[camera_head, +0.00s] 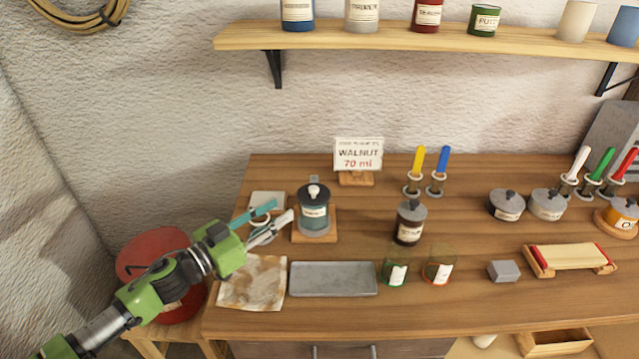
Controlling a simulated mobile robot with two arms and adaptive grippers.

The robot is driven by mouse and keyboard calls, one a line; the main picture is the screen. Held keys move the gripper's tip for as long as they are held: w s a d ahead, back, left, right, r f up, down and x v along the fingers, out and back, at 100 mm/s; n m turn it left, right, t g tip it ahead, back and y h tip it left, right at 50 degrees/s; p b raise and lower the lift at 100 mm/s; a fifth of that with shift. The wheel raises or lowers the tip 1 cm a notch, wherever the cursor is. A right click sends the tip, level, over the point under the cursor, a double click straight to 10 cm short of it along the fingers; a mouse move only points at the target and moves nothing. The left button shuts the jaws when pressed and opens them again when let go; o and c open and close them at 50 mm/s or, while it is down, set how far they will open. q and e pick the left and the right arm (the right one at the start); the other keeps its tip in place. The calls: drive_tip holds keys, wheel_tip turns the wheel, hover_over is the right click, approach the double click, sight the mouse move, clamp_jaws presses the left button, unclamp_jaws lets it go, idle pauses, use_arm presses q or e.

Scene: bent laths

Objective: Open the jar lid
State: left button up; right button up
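A glass jar (314,218) with grey-blue contents and a pale label stands upright on a square wooden board (300,238), left of the middle of the bench. Its dark lid (314,196) with a white knob sits on top. My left gripper (282,214) is just left of the jar, its light fingers pointing toward it and apart from the lid. A teal strip (262,211) lies beside the fingers; I cannot tell whether it is held. The finger gap is too small to read. My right gripper is not in view.
A grey tray (333,279) and a stained cloth (252,283) lie in front. A dark jar (410,222), two glasses (396,273) and lidded pots (506,205) stand right. A sign (358,154) reading "WALNUT 70 ml" stands behind. A shelf (400,37) hangs above.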

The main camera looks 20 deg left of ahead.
sight(311, 189)
use_arm(q)
drive_tip(key=p+x, duration=0.2)
drive_tip(key=x, duration=0.9)
drive_tip(key=shift+w, duration=0.15)
drive_tip(key=shift+w+d, duration=0.3)
drive_tip(key=shift+w, duration=0.15)
clamp_jaws()
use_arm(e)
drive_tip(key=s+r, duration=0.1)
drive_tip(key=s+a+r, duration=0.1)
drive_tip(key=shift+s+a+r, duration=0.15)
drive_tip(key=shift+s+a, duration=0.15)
